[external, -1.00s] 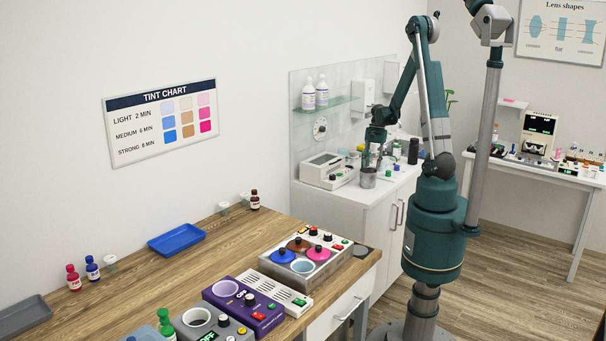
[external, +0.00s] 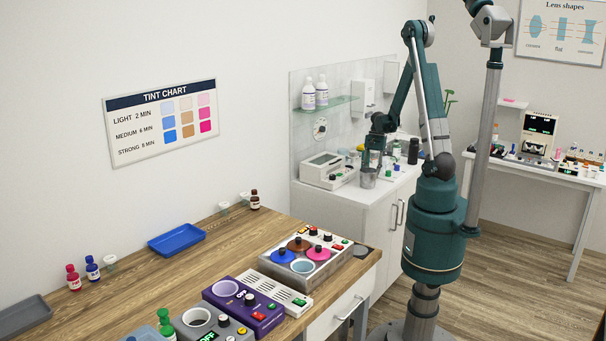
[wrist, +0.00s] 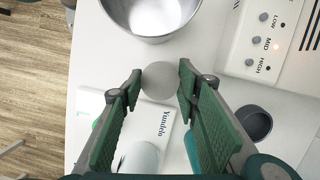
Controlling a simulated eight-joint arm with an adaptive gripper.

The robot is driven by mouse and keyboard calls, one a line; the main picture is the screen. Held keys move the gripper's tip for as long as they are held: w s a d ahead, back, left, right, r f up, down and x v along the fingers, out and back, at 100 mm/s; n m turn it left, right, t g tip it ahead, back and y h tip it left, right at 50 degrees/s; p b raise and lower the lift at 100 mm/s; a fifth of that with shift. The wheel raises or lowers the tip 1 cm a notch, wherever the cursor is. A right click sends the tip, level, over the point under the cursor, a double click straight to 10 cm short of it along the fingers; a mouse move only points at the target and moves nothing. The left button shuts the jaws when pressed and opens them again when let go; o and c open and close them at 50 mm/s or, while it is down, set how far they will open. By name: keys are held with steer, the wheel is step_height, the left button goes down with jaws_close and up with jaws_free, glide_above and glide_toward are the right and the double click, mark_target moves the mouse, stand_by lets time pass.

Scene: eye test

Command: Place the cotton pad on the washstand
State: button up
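The cotton pad, a pale round disc (wrist: 159,82), sits between my fingertips in the wrist view, its edges meeting both fingers. My gripper (wrist: 160,80) appears closed on it. In the external view my gripper (external: 371,163) is over the washstand, a white cabinet (external: 345,215) against the wall, close to a metal bowl (external: 367,180) on its top. The pad cannot be made out there. In the wrist view the washstand top (wrist: 88,62) shows below, with the bowl (wrist: 127,36) just ahead of the pad and something white inside it.
A white box with lettering (wrist: 165,122) lies beneath the pad. A dark cup (wrist: 254,122) is to the right, a pale rounded object (wrist: 139,158) at the near left. A white device with buttons (wrist: 262,42) stands right of the bowl. A black bottle (external: 413,151) stands farther right outside.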

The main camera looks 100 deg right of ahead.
steer(key=shift+f, duration=0.15)
steer(key=o, duration=0.6)
steer(key=shift+r, duration=0.2)
steer(key=shift+p+v, duration=0.45)
steer(key=shift+v, duration=5.5)
